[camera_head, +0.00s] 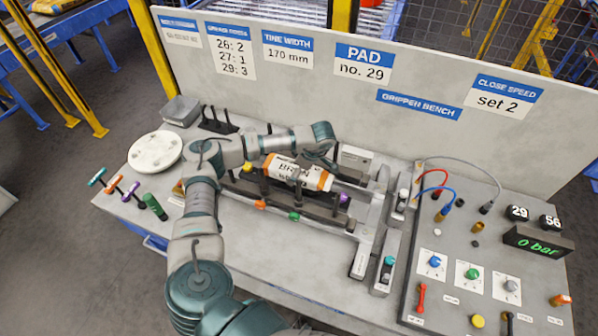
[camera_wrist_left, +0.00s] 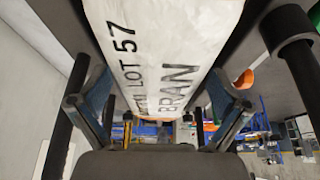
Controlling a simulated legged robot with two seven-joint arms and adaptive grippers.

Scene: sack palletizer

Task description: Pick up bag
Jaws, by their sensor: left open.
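The bag (camera_head: 283,168) is white with orange ends and dark lettering that reads BRAN. It lies on a dark rack on the bench, partly hidden by my left arm. In the left wrist view the bag (camera_wrist_left: 165,45) fills the upper middle, with LOT 57 and BRAN printed on it. My left gripper (camera_wrist_left: 158,108) is open, with one finger at each side of the bag's outline. I cannot tell whether the fingers touch it. In the head view my left wrist is over the bag, and the fingertips are hard to make out. My right gripper is in neither view.
A tall grey board (camera_head: 370,95) with signs stands behind the bench. A round white disc (camera_head: 155,151) and coloured-handled tools (camera_head: 113,184) are at the left. A control panel (camera_head: 455,300) with knobs, cables and a 0 bar display (camera_head: 538,243) is at the right.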

